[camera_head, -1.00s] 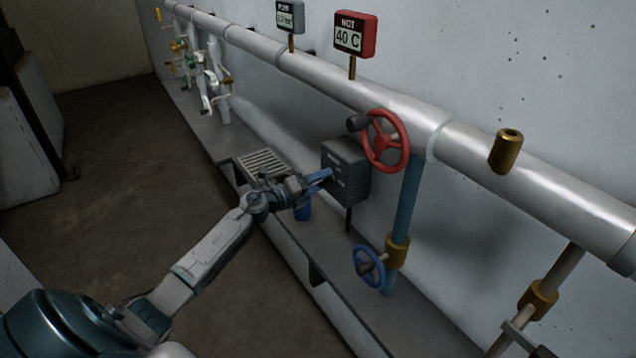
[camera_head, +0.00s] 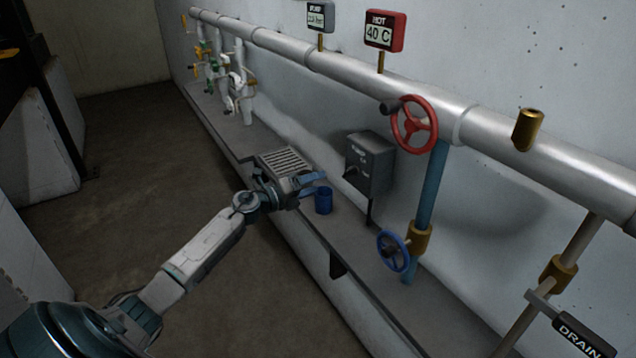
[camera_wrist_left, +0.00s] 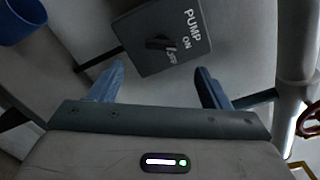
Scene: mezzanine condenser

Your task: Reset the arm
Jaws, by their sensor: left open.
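My left arm comes in from the lower left in the head view, and its gripper (camera_head: 318,184) is beside the grated box and the blue cup, in front of the grey pump switch box (camera_head: 370,162). In the left wrist view the gripper's two blue fingers (camera_wrist_left: 160,88) are apart with nothing between them. The pump box (camera_wrist_left: 160,38) lies beyond the fingertips there, with a dark knob and the words PUMP, ON and OFF. The gripper is apart from the box. My right gripper is not in view.
A blue cup (camera_head: 323,201) stands on the ledge (camera_head: 352,240) near the gripper. A grated box (camera_head: 284,160) is behind my wrist. A red wheel (camera_head: 414,125), a blue wheel (camera_head: 393,250) and a DRAIN sign (camera_head: 583,337) are to the right. The floor at left is clear.

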